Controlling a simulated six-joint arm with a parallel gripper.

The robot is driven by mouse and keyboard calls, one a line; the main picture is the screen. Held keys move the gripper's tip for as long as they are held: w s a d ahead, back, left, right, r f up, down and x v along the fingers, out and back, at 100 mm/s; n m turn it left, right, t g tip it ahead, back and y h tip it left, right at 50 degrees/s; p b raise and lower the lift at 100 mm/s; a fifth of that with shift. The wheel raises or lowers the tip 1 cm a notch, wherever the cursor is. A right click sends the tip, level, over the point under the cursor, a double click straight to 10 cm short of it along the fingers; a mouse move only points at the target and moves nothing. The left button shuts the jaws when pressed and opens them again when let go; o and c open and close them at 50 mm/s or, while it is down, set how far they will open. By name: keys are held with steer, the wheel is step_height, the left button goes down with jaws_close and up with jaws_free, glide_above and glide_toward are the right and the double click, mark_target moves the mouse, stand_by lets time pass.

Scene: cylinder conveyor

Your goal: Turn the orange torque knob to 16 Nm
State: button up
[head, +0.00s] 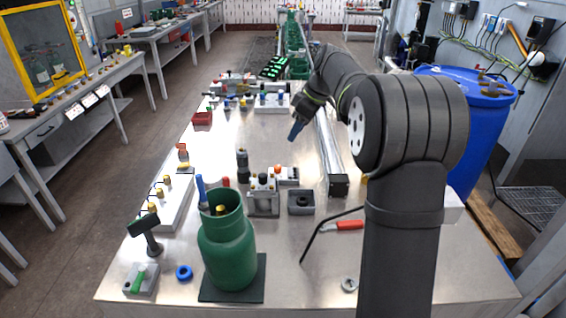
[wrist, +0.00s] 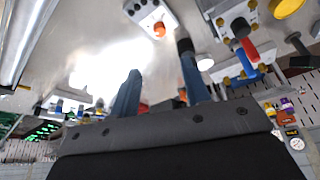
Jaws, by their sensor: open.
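A small orange knob (head: 277,170) sits on a pale box (head: 289,180) near the middle of the bench. An orange knob on a pale box with dark parts also shows at the top of the wrist view (wrist: 159,29); it looks like the same one. My gripper (head: 296,130) hangs above the bench, behind that box in the head view, with blue fingers pointing down. In the wrist view my gripper's fingers (wrist: 159,60) are spread apart with nothing held between them. The knob's scale and setting are too small to read.
A green gas cylinder (head: 227,245) stands on a dark mat at the front. A grey fixture with black knobs (head: 263,195) and a grey square block (head: 301,203) stand close to the pale box. A red-handled tool (head: 345,226) lies to the right.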

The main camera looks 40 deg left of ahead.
mark_target(278, 167)
steer(key=x, duration=1.4)
steer(key=shift+s+a+f, duration=0.1)
steer(key=shift+a+f, duration=0.05)
steer(key=shift+f, duration=0.2)
jaws_close()
